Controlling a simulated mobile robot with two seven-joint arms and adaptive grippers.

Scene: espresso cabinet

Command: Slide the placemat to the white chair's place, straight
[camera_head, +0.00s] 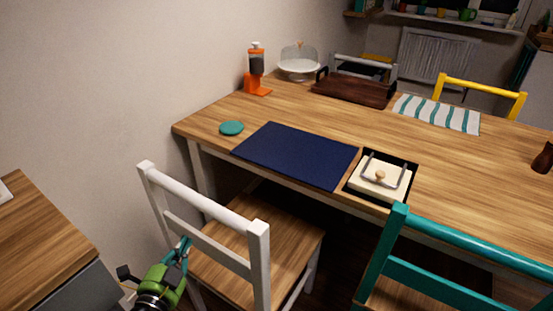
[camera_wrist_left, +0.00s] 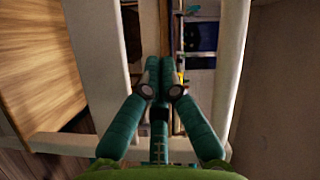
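The navy blue placemat (camera_head: 297,153) lies flat on the wooden table (camera_head: 455,172), along the front edge behind the white chair (camera_head: 205,208). Its right end is beside a black tray. The white chair stands at the table's left front, its back toward me. My left gripper (camera_head: 184,246) is low beside the white chair's back, away from the placemat. In the left wrist view its teal fingers (camera_wrist_left: 160,62) meet at the tips with nothing seen between them, and white chair bars run on both sides. My right gripper is not in view.
A teal coaster (camera_head: 231,128) lies left of the placemat. A teal chair (camera_head: 470,240) stands at the right front. A striped placemat (camera_head: 437,113) lies by the yellow chair (camera_head: 480,90). A wooden cabinet (camera_head: 40,225) is at left.

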